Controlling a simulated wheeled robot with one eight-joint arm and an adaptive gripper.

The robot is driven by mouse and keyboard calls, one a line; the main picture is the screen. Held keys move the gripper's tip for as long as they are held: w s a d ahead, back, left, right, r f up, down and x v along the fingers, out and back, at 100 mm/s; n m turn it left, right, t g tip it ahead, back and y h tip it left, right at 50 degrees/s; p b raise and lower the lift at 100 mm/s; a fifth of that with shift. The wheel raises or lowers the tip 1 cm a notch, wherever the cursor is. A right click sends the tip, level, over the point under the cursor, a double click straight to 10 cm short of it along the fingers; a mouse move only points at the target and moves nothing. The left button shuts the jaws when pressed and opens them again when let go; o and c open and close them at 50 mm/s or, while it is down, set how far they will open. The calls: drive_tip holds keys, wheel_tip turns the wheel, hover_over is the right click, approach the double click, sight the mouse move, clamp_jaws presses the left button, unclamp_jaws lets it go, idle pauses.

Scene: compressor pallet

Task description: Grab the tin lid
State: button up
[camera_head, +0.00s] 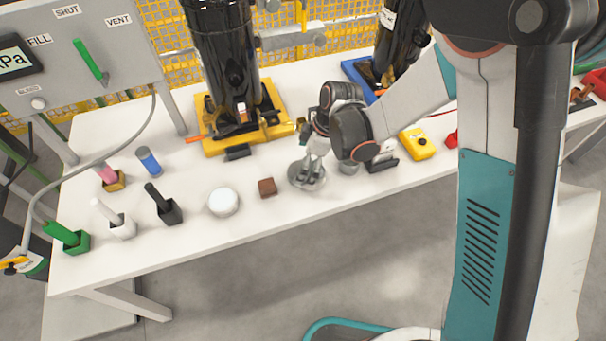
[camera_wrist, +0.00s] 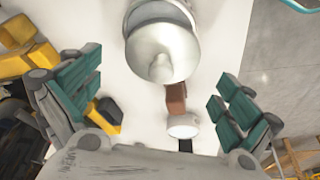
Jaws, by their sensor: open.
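The tin lid (camera_head: 296,172) is a round, grey metal disc lying on the white table. It has a raised knob (camera_wrist: 160,68) in its middle, seen in the wrist view. My gripper (camera_head: 313,176) is directly over the lid, pointing down, and hides part of it in the head view. In the wrist view my gripper (camera_wrist: 158,80) is open, its teal-padded fingers spread wide on both sides with nothing between them in its hold. I cannot tell whether the fingertips touch the lid. A grey tin (camera_head: 348,168) stands just right of the lid.
A brown block (camera_head: 267,187) and a white round tub (camera_head: 223,201) lie left of the lid. A black holder (camera_head: 170,212) stands further left. A yellow base (camera_head: 215,141) with a black compressor is behind. A yellow box (camera_head: 416,144) is to the right.

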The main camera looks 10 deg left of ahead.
drive_tip(key=x, duration=0.2)
drive_tip(key=shift+f+b, duration=0.3)
drive_tip(key=shift+r, duration=0.1)
drive_tip(key=shift+c, duration=0.5)
drive_tip(key=c, duration=1)
drive_tip(key=shift+c, duration=0.2)
